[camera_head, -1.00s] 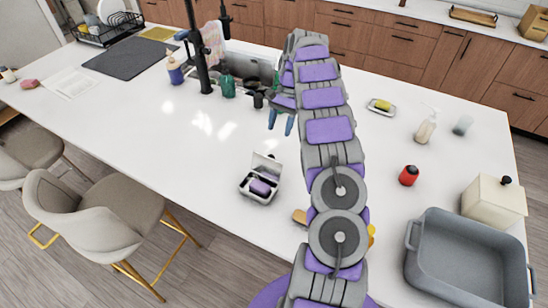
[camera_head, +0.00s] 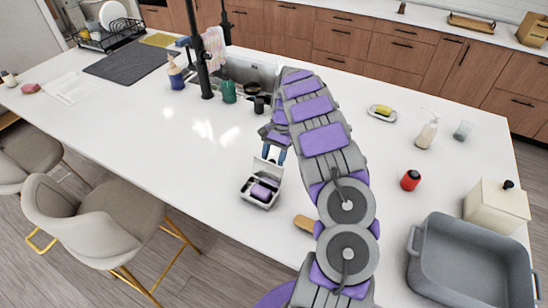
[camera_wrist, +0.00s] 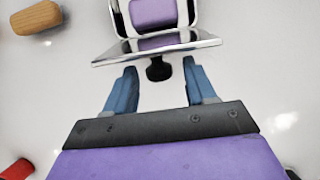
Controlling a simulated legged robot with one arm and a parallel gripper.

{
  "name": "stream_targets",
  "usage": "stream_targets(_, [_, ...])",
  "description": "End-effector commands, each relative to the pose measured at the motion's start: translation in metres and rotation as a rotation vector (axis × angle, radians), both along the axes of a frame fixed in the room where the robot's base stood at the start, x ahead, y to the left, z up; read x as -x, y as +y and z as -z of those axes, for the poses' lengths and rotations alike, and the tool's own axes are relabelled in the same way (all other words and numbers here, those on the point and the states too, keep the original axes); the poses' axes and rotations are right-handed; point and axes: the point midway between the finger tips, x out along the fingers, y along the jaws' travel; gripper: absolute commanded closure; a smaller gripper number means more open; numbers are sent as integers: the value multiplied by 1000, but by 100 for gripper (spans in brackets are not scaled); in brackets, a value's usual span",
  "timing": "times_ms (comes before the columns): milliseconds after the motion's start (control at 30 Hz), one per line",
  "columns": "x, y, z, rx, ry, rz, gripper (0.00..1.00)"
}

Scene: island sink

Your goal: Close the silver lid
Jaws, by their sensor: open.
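In the wrist view the lid (camera_wrist: 110,56) spans the space just ahead of the fingers, with a black knob (camera_wrist: 158,70) pointing toward me. In the head view my gripper (camera_head: 273,154) is right behind the lid; contact there cannot be told.
A wooden-looking piece (camera_head: 304,223) lies right of the box, partly behind my arm. A red container (camera_head: 410,180), a grey basin (camera_head: 470,262) and a yellow sponge on a dish (camera_head: 382,111) are farther right. The sink with dark cups (camera_head: 257,103) is behind. Counter left of the box is clear.

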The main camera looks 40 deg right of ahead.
Motion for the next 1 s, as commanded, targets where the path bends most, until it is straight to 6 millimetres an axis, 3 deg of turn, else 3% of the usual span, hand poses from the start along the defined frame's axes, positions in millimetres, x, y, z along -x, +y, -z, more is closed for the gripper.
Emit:
stream_targets(67, [0,0,0,1,0,0,45])
stream_targets(633, [0,-4,1,-2,1,0,99])
stream_targets(1000, [0,-2,1,-1,1,0,100])
